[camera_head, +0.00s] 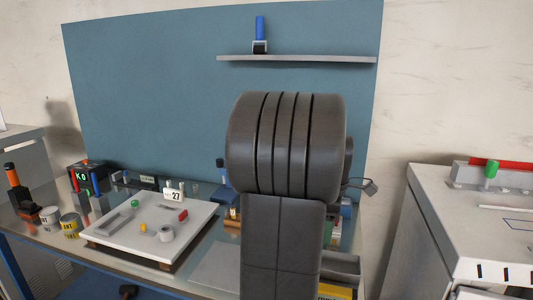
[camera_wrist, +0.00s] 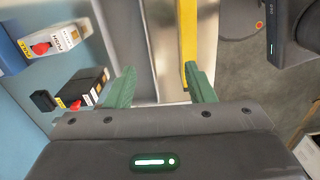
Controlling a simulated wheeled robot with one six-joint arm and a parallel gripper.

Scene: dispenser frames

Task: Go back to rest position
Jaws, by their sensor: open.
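My gripper (camera_wrist: 160,88) shows in the wrist view, with its two green fingers set well apart and nothing between them. Behind the fingers lie a grey tray-like surface (camera_wrist: 118,35) and a yellow strip (camera_wrist: 188,35). In the head view my dark arm stands upright in the middle and hides part of the bench behind it. The gripper itself cannot be made out there.
A bench with a white board (camera_head: 130,236) holding small parts stands at left. Several tins, including a yellow-banded one (camera_head: 70,226), are beside it. A shelf (camera_head: 300,59) bears a blue-handled tool (camera_head: 260,35). A white cabinet (camera_head: 480,235) stands at right.

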